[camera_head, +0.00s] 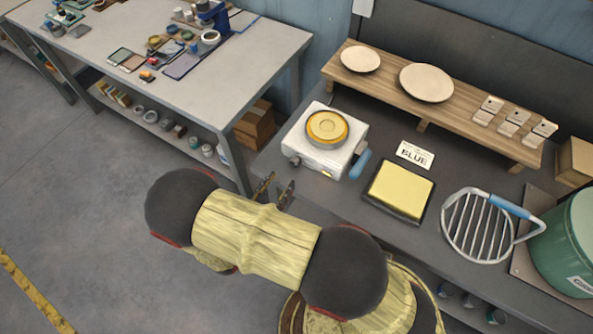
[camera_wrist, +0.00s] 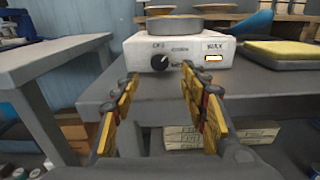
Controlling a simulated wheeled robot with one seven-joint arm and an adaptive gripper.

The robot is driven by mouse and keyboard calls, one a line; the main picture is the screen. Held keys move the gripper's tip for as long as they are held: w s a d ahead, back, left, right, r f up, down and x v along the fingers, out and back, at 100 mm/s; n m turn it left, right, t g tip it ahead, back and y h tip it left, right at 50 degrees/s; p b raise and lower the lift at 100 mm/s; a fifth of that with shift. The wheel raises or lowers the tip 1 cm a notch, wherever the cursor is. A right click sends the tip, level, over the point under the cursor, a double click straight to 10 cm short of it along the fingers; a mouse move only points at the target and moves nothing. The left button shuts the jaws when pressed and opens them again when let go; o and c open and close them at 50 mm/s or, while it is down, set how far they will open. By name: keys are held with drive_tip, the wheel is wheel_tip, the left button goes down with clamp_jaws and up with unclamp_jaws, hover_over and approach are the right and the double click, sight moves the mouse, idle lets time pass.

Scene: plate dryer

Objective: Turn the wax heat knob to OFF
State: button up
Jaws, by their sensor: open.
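The white wax heater (camera_head: 322,150) stands at the left end of the dark workbench, with a round pan of yellow wax (camera_head: 327,127) on top. In the wrist view its front panel (camera_wrist: 190,53) faces me. The black heat knob (camera_wrist: 160,62) sits at the panel's left, below an OFF label. Its pale mark seems to point up and right, away from the OFF label, though this is small. A lit amber lamp (camera_wrist: 213,58) is under the WAX label. My gripper (camera_wrist: 157,80) is open and empty in front of the panel, its fingers spread on both sides of the knob and apart from it.
A blue handle (camera_head: 359,165) sticks out at the heater's right. A wooden shelf (camera_head: 450,105) stands behind. A second table (camera_head: 230,75) is at left, across a gap.

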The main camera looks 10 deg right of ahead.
sight(293, 165)
drive_tip(key=shift+b+x, duration=0.6)
drive_tip(key=shift+x, duration=3.3)
drive_tip(key=shift+c, duration=1.3)
clamp_jaws()
